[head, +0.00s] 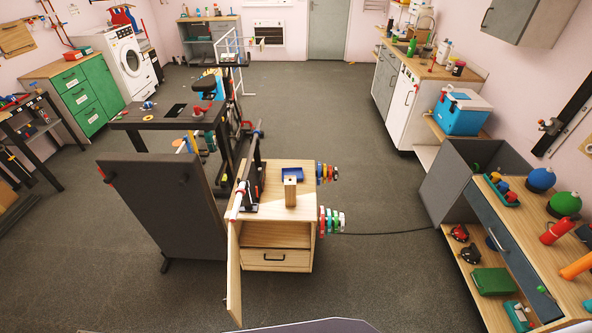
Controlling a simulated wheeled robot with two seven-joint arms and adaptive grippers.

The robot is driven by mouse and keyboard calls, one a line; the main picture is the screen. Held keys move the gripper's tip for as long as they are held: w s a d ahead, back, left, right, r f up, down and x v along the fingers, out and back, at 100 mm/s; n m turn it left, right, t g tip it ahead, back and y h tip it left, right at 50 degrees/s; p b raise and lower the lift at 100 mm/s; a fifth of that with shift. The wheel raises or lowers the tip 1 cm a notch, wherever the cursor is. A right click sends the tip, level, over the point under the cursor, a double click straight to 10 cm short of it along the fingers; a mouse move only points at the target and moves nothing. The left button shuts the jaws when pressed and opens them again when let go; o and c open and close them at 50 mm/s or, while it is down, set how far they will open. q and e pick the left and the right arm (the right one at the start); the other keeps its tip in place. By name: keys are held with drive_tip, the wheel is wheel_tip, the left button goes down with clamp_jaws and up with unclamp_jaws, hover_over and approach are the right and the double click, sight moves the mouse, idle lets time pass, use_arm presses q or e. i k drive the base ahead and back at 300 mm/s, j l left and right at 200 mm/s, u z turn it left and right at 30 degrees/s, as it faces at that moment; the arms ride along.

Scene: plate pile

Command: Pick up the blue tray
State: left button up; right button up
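A small dark blue tray (299,174) lies on top of the light wooden cabinet (278,207) in the middle of the room. A wooden block (290,193) stands right in front of it and hides part of its near side. The tray is too small here to tell whether it holds anything. Neither of my grippers shows in the head view.
The cabinet's door (234,272) stands open toward me. Colourful round items hang on its right side. A dark grey panel (160,205) stands to its left. A wooden bench (543,232) with balls and bottles is at right. Floor between cabinet and bench is mostly clear.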

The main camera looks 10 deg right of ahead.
sight(298, 171)
drive_tip(key=i+l, duration=0.2)
drive_tip(key=l, duration=0.15)
drive_tip(key=i+l+u, duration=0.1)
drive_tip(key=l, duration=0.25)
drive_tip(key=i+l, duration=0.3)
drive_tip(key=l+u, duration=0.05)
drive_tip(key=l, duration=0.05)
